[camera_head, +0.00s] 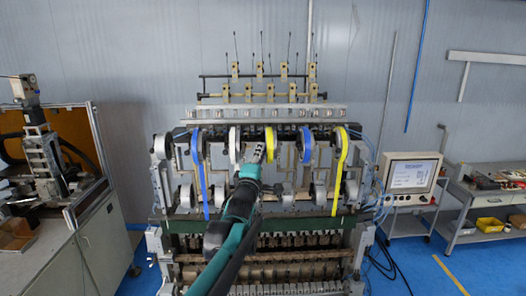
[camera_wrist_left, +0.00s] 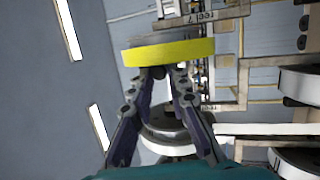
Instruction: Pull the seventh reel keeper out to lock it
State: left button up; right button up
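A reel with a yellow rim (camera_wrist_left: 168,52) lies across the upper middle of the left wrist view. The left gripper (camera_wrist_left: 165,75) has its two fingertips close together at the rim's lower edge, with a small dark piece between them. I cannot tell whether the fingers grip it; no keeper is clearly distinguishable. In the head view the left gripper (camera_head: 255,153) is at the middle of the coil winder (camera_head: 262,213), beside the yellow reel (camera_head: 270,143). A label ending in 7 (camera_wrist_left: 205,16) shows above the yellow rim. The right gripper is not in view.
A monitor (camera_head: 411,176) and shelf cart (camera_head: 487,200) stand right; another machine (camera_head: 45,175) stands left.

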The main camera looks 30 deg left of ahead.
pick_arm(q)
jog(key=shift+s+d, duration=0.2)
jog(key=shift+s, duration=0.05)
dwell(0.3)
jog(key=shift+s+d, duration=0.4)
jog(key=shift+s, duration=0.35)
jog(key=o, duration=0.6)
jog(key=shift+o, duration=0.2)
jog(key=shift+d, duration=0.2)
jog(key=shift+a, duration=0.15)
jog(key=r+p+v, duration=0.1)
jog(key=v, duration=0.6)
jog(key=shift+s+r, duration=0.3)
jog(key=shift+s, duration=0.05)
